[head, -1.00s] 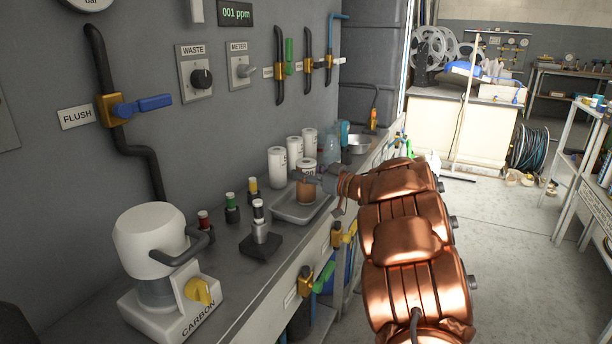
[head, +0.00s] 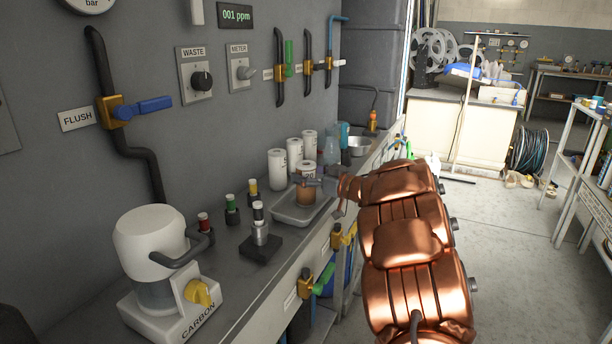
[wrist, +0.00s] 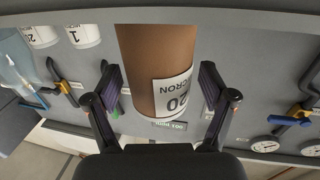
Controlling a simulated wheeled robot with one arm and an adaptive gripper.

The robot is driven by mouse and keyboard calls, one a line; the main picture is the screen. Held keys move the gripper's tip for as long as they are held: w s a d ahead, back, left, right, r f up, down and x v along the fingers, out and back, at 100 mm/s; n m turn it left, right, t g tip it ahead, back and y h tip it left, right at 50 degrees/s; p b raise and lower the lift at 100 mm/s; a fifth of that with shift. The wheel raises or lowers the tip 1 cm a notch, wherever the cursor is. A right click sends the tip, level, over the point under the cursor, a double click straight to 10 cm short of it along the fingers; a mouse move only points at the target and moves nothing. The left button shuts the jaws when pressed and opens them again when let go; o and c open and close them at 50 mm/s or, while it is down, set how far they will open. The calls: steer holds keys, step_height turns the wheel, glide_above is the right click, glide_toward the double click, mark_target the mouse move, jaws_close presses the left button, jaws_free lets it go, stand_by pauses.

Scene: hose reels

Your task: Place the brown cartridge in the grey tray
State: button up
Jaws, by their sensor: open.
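The brown cartridge (head: 305,196) has a white label and stands upright at the grey tray (head: 287,217) on the bench. In the head view its base appears within the tray rim; the exact contact underneath is not clear. My gripper (head: 309,182) is around the cartridge's upper part. In the wrist view the cartridge (wrist: 150,60) lies between the two fingers of my open gripper (wrist: 160,85). A narrow gap shows on the right finger's side; the left finger is very close to it or touching.
Several white cartridges (head: 277,169) stand behind the tray against the wall. A metal bowl (head: 358,146) is farther along the bench. Small colour-banded fittings (head: 232,210), a black stand (head: 261,246) and the white CARBON unit (head: 155,250) stand nearer.

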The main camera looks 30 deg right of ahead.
steer(key=p+v, duration=0.1)
steer(key=v, duration=1.1)
steer(key=shift+p, duration=0.35)
steer(key=shift+w, duration=0.1)
steer(key=w+d+r+m+g+h, duration=0.2)
steer(key=w+d+r+m+h, duration=0.15)
steer(key=h, duration=0.65)
steer(key=s+a+f+m+g, duration=0.2)
steer(key=s+a+f+g, duration=0.45)
steer(key=s+a, duration=0.35)
steer(key=s+a+f+m+g, duration=0.2)
steer(key=s+a+f+g, duration=0.3)
steer(key=s+a+f, duration=0.4)
steer(key=s+a+f+n+g+y, duration=0.1)
steer(key=s+a+n+g+y, duration=0.2)
steer(key=s+a, duration=1.4)
steer(key=s+g, duration=0.3)
steer(key=shift+s+f+y, duration=0.15)
steer(key=shift+s+y, duration=0.25)
